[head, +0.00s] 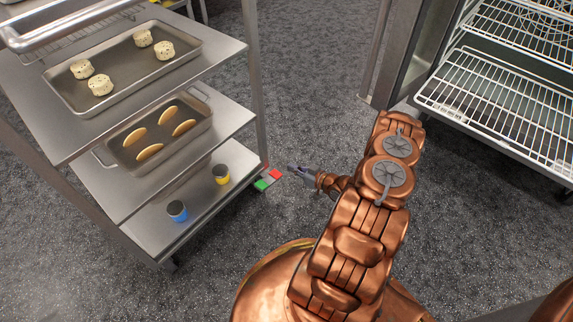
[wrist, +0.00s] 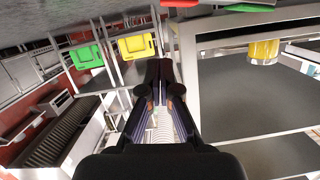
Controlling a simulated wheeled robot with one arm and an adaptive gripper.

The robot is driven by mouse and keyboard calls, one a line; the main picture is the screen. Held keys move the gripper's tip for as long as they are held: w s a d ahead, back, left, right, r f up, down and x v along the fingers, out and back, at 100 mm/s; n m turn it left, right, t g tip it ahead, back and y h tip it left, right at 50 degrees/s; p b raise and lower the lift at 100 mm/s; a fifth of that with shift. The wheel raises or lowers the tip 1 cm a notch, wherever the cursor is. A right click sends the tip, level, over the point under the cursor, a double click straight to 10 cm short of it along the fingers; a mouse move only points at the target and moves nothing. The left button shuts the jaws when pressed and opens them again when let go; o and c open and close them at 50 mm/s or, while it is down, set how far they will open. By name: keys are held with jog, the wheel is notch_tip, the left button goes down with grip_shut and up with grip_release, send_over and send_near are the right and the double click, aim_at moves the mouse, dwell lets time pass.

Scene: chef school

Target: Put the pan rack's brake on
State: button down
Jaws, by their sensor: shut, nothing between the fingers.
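The pan rack (head: 225,93) stands at the left in the head view, a steel frame with several shelves. Low at its near right corner post are a green pedal (head: 261,185) and a red pedal (head: 275,174), side by side near the floor. My gripper (head: 291,169) is shut and empty, just right of the red pedal, with a small gap seeming to lie between them. In the wrist view my gripper's dark fingers (wrist: 160,78) are together. A red patch (wrist: 180,2) shows at the top edge there; I cannot tell if it is the pedal.
The rack holds a tray of pale rounds (head: 118,82), a pan of flat golden pieces (head: 128,153), a blue cup (head: 177,211) and a yellow cup (head: 221,174). A wire-shelved unit (head: 480,115) stands at the right.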

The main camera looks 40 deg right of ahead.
jog(key=shift+p+v, duration=0.55)
jog(key=shift+v, duration=2.2)
